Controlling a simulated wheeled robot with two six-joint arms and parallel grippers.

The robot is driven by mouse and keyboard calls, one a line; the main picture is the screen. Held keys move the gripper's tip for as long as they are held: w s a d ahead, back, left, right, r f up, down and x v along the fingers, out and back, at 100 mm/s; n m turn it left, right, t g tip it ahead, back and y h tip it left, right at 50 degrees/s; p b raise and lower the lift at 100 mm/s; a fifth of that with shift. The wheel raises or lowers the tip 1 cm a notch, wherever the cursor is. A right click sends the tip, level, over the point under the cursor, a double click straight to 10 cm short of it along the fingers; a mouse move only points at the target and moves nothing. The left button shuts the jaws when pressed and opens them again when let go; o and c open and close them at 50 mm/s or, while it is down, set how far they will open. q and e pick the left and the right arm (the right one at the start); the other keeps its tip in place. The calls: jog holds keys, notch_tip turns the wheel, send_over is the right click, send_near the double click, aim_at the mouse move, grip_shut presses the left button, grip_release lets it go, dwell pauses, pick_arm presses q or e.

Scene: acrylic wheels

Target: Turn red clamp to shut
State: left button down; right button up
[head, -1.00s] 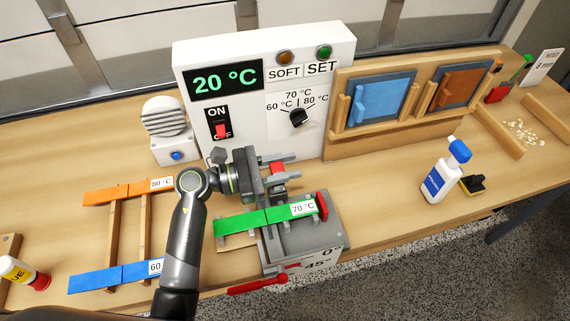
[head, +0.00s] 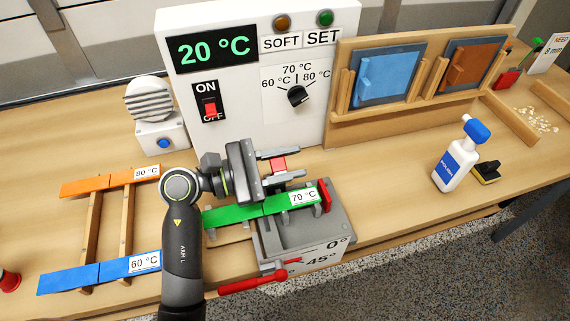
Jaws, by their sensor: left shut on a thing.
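The grey bending jig (head: 318,232) stands at the front edge of the bench, with a green strip (head: 236,213) labelled 70 °C lying across it. My left gripper (head: 280,165) is at the jig's back side, just behind the strip, shut on a red piece, which looks like the red clamp (head: 279,164). Its lower part is hidden by the gripper. A second red clamp piece (head: 325,196) stands at the strip's right end. A red handle (head: 254,282) sticks out at the jig's lower front, by the 0° and 45° marks. My right gripper is out of view.
A white heater (head: 238,100) reading 20 °C stands close behind the gripper. Orange (head: 85,186) and blue (head: 70,277) strips lie on a wooden rack at left. A polish bottle (head: 455,165) stands at right. The bench between jig and bottle is clear.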

pick_arm(q)
jog(key=shift+s+d+f+b, duration=0.25)
jog(key=shift+s+f+b, duration=0.45)
jog(key=shift+s+b, duration=0.2)
jog(key=c, duration=1.2)
grip_release()
jog(key=shift+r, duration=0.1)
jog(key=shift+r, duration=0.1)
notch_tip(320, 180, up, 10)
jog(key=p, duration=0.6)
